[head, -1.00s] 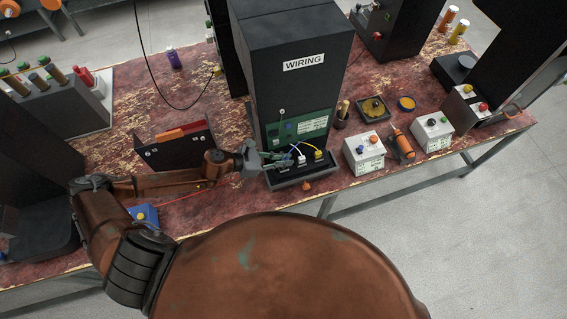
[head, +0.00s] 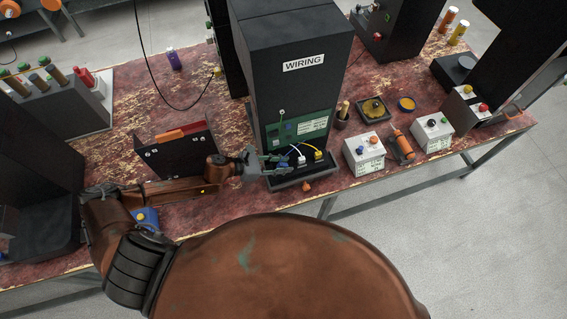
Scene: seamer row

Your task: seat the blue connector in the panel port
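The black cabinet labelled WIRING (head: 298,90) stands mid-table. A green panel (head: 312,125) is on its lower front, above a dark tray (head: 302,178). A white connector (head: 301,160) with a pale wire and a yellow connector (head: 318,155) with a yellow wire sit side by side at the tray's back. My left gripper (head: 280,164) reaches in from the left over the tray's left part, left of the white connector. Its fingers are small and dark here, and their gap is unclear. My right gripper is out of view.
A white button box (head: 364,154) and an orange cylinder (head: 402,147) stand to the right. My body fills the bottom middle.

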